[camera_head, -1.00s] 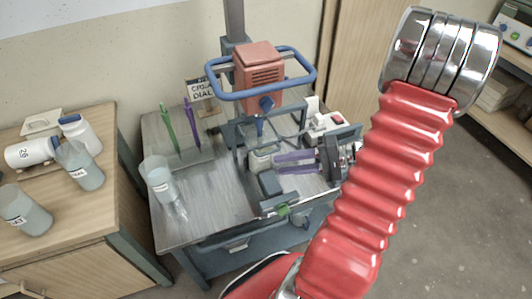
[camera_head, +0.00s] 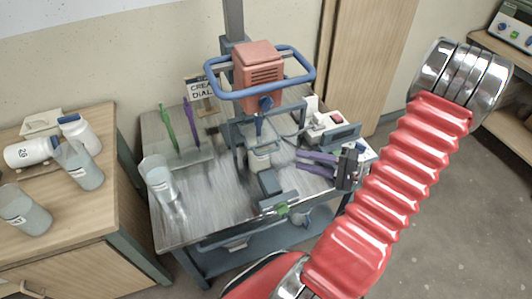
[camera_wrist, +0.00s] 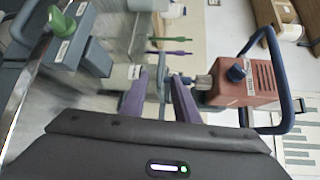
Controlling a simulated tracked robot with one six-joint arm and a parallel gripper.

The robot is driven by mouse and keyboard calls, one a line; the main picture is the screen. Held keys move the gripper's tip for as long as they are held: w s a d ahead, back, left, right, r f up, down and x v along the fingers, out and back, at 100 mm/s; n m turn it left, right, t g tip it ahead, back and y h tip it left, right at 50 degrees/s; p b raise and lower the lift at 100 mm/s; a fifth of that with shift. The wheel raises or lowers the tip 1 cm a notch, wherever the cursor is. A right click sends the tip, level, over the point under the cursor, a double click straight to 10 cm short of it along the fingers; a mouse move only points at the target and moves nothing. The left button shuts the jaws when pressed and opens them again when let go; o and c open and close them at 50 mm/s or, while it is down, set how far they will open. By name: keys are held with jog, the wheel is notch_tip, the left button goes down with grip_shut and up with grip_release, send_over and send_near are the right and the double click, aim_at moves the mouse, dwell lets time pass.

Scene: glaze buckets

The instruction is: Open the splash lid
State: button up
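A mixing stand has an orange-red motor head (camera_head: 258,75) with a blue loop handle (camera_head: 262,97). A small pale jar (camera_head: 259,159) stands under the motor's shaft, within a grey-blue frame (camera_head: 238,140). I cannot make out for certain which part is the splash lid or how it sits; the frame may belong to it. My gripper (camera_head: 298,159) is open, its two purple fingers pointing left toward the jar, just right of it. In the wrist view my gripper (camera_wrist: 158,76) shows its fingers spread with nothing clearly held. The motor head (camera_wrist: 236,84) lies on the right there.
A clear beaker (camera_head: 158,178) stands at the left, before green and purple sticks (camera_head: 190,116). The side cabinet (camera_head: 85,225) holds several containers.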

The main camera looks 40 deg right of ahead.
aim_at(267, 152)
jog(key=x, duration=1.2)
jog(key=shift+w+a, duration=0.25)
jog(key=shift+w, duration=0.05)
jog(key=shift+c, duration=0.5)
jog(key=shift+f, duration=0.1)
jog(key=c, duration=0.6)
grip_shut()
jog(key=shift+s+a+f, duration=0.1)
